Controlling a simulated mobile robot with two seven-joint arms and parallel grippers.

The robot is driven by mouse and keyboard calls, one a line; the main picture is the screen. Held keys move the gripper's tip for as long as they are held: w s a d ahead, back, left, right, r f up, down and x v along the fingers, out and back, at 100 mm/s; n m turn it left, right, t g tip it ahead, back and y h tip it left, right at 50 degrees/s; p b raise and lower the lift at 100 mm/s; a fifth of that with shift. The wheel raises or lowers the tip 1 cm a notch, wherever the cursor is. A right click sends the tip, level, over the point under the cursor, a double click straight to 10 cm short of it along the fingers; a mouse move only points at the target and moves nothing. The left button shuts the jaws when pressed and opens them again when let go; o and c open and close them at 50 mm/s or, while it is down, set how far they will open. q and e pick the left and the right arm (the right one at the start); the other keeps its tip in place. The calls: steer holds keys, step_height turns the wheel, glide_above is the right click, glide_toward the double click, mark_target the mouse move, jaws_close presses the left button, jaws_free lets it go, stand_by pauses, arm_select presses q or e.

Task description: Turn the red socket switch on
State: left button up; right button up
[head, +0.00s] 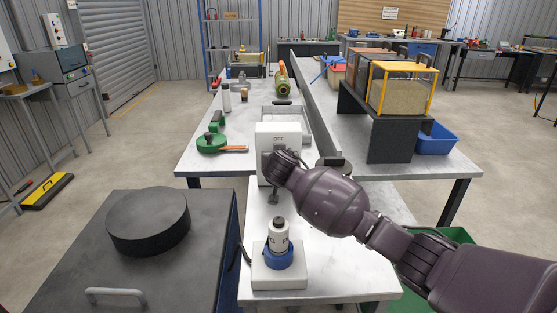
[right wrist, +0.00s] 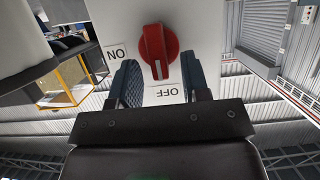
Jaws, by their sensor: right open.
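The socket box (head: 278,136) is a white upright box with "OFF" on its front, standing on the white table. Its red switch (right wrist: 158,48) shows in the right wrist view as a round knob with a raised grip. The grip points toward the "OFF" label (right wrist: 166,92); the "ON" label (right wrist: 117,53) is at its left in that picture. My right gripper (head: 278,163) is at the box's front and hides the switch in the head view. Its fingers are open, one on either side of the grip's lower end; contact cannot be told. My left gripper is out of view.
A white device with a blue ring (head: 279,258) stands in front of the box, below my right arm. A black disc (head: 149,219) lies on the dark cabinet at left. A green-based tool (head: 212,142) and a grey tray (head: 292,113) are behind.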

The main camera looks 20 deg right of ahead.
steer(key=shift+w+d, duration=0.1)
steer(key=shift+w, duration=0.1)
jaws_close()
